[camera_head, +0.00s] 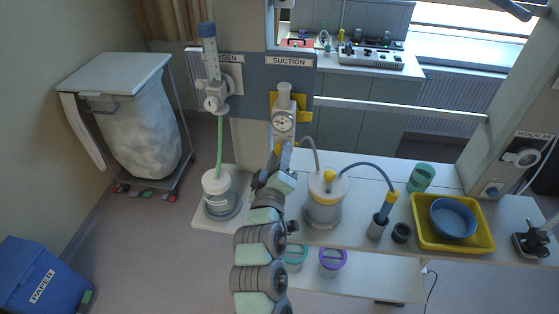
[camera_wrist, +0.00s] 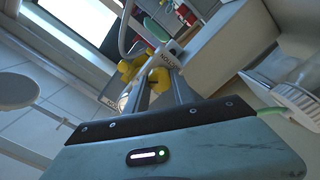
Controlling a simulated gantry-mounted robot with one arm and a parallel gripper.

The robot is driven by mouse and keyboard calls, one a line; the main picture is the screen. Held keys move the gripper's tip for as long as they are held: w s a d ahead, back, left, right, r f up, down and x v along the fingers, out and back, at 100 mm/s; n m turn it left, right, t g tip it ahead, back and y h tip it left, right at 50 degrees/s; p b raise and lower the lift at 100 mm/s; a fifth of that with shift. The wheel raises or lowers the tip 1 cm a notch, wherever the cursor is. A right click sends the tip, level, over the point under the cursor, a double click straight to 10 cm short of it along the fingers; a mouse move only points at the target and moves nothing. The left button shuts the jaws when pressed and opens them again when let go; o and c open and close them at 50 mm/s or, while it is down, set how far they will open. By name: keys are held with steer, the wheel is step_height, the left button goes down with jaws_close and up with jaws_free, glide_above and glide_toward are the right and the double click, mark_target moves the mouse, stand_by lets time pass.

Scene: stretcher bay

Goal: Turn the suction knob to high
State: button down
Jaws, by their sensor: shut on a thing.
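The suction unit (camera_head: 283,122) hangs on the blue-grey wall rail under a label reading SUCTION, with a round gauge on its front and a yellow bracket behind. The yellow suction knob (camera_wrist: 158,77) shows in the wrist view between the two grey fingers of my gripper (camera_wrist: 163,84), which is shut on it. In the head view my gripper (camera_head: 279,158) is just below the gauge, and my arm comes up from the bottom and hides most of the knob. The knob's setting marks cannot be read.
A suction jar (camera_head: 325,200) stands on the white shelf to the right, with a hose rising to the unit. An oxygen flowmeter (camera_head: 213,75) with a green tube is at left. A yellow tray (camera_head: 453,243) with a blue bowl lies farther right.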

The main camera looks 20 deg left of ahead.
steer(key=shift+f+m+b, duration=0.1)
steer(key=shift+m+b, duration=0.4)
steer(key=shift+m, duration=0.3)
steer(key=c, duration=1.1)
jaws_free()
steer(key=shift+o, duration=0.2)
steer(key=p+v, duration=0.7)
steer(key=v, duration=0.3)
steer(key=shift+s, duration=0.4)
